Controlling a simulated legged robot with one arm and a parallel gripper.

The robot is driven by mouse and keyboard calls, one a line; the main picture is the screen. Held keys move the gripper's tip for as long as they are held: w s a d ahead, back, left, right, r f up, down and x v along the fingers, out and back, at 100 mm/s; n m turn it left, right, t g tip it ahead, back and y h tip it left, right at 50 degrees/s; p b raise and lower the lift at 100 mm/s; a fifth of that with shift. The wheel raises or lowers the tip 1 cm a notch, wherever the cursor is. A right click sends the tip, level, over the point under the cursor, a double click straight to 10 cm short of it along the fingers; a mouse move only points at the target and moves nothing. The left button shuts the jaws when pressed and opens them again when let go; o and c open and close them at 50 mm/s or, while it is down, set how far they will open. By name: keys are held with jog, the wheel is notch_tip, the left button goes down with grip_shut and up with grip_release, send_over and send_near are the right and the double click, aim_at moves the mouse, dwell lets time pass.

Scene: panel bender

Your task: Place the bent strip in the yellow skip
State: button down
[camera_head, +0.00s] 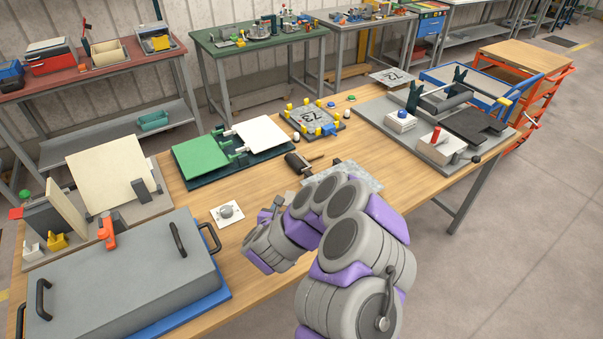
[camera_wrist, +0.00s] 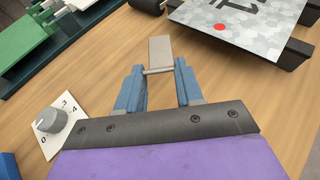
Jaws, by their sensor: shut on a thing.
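My gripper (camera_wrist: 159,74) has blue fingers shut on the bent strip (camera_wrist: 160,51), a small grey metal piece with a fold near the fingertips. Its flat part points away from my gripper, above the wooden table. In the head view my gripper (camera_head: 277,203) is over the middle of the table, and the strip is small and hard to make out there. A small yellow object (camera_head: 56,241), which may be the yellow skip, sits at the table's left end, well left of my gripper. Its inside cannot be made out.
A grey lidded box with handles (camera_head: 130,275) fills the front left. A dial plate (camera_head: 227,213) lies left of my gripper; it also shows in the wrist view (camera_wrist: 50,120). A metal sheet (camera_wrist: 235,28) lies right.

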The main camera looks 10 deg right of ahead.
jog(key=w, duration=0.2)
jog(key=w+a, duration=0.1)
jog(key=w, duration=0.2)
jog(key=w+a, duration=0.1)
jog(key=w, duration=0.2)
jog(key=shift+a+f+b, duration=0.2)
jog(key=shift+f+b, duration=0.15)
jog(key=shift+f, duration=0.05)
send_over(270, 193)
jog(key=s, duration=0.2)
jog(key=shift+w+d+f, duration=0.25)
jog(key=shift+d, duration=0.1)
jog(key=shift+w+a, duration=0.15)
jog(key=shift+w, duration=0.15)
jog(key=shift+w+a, duration=0.3)
jog(key=shift+a, duration=0.2)
jog(key=shift+w+a+f, duration=0.1)
jog(key=shift+w+a, duration=0.05)
jog(key=f, duration=0.1)
jog(key=d+f+b, duration=0.1)
jog(key=f, duration=0.1)
jog(key=shift+f, duration=0.25)
